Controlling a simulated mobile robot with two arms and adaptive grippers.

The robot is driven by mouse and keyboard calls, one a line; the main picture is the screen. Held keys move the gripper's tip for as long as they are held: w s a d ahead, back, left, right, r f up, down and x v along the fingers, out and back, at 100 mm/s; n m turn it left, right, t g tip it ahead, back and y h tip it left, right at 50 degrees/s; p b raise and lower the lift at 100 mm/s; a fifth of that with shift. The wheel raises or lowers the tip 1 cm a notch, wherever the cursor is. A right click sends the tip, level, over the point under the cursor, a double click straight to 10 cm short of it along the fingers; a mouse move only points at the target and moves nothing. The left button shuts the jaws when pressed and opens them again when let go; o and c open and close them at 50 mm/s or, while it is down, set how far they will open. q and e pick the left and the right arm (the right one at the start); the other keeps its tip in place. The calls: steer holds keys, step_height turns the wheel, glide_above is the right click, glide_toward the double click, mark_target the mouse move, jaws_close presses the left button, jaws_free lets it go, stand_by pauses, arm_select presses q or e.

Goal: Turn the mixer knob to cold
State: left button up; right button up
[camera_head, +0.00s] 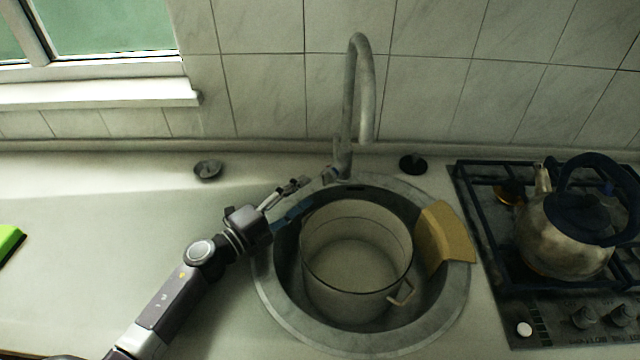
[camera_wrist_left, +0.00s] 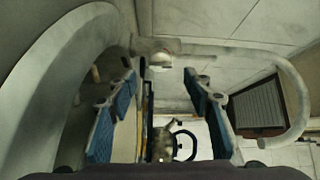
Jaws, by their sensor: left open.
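The tall grey mixer tap (camera_head: 359,85) stands behind the sink with its spout curving over it. Its small knob (camera_head: 329,174) sits low on the left side of the tap base. In the left wrist view the pale knob (camera_wrist_left: 160,62), with a red mark, shows just beyond and between the fingertips. My left gripper (camera_head: 303,194) reaches in from the left over the sink rim, its fingers toward the knob. It is open with blue pads, and the left wrist view shows the gap between its fingers (camera_wrist_left: 160,78) empty. I see no contact with the knob. My right gripper is out of view.
A kettle (camera_head: 560,240) stands on the gas hob (camera_head: 485,235) at right. Small dark round pieces (camera_head: 208,169) (camera_head: 413,163) flank the tap. The left counter is mostly clear.

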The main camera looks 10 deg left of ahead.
mark_target(323, 180)
arm_select(q)
steer(key=x, duration=0.6)
steer(key=shift+w+d+p, duration=0.1)
steer(key=shift+p, duration=0.25)
steer(key=c, duration=1.1)
steer(key=shift+c, duration=0.2)
steer(key=m, duration=0.2)
steer(key=m+p, duration=0.1)
steer(key=m, duration=0.1)
steer(key=shift+r+g+y, duration=0.15)
steer(key=shift+g+y, duration=0.15)
steer(key=shift+m+y+p, duration=0.4)
steer(key=shift+m+p, duration=0.35)
steer(key=shift+m, duration=1.45)
